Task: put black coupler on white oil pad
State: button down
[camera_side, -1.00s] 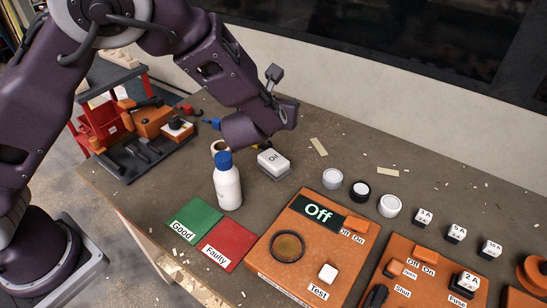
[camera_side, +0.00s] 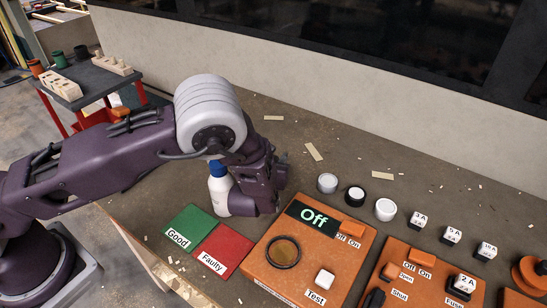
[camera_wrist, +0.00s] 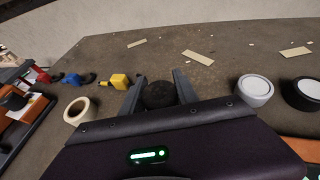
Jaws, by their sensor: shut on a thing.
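In the wrist view, my gripper (camera_wrist: 158,88) is shut on a dark, round, rough-looking piece (camera_wrist: 160,96), which looks like the black coupler. One finger is on each side of it. In the side view, my gripper (camera_side: 262,205) points down close to the bench, just right of the white bottle. The coupler cannot be seen there. The white oil pad shows in neither current view; my arm covers the place where it stood in the side view.
A white bottle with a blue cap (camera_side: 218,190) stands against my arm. Green (camera_side: 192,222) and red (camera_side: 228,245) mats and an orange tester (camera_side: 300,250) lie in front. Round pots (camera_side: 355,195) stand to the right. A tape roll (camera_wrist: 78,110) and yellow connector (camera_wrist: 118,81) lie left in the wrist view.

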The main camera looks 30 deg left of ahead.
jog(key=c, duration=0.9)
grip_release()
jog(key=shift+f, duration=0.1)
jog(key=shift+r, duration=0.2)
jog(key=v, duration=1.2)
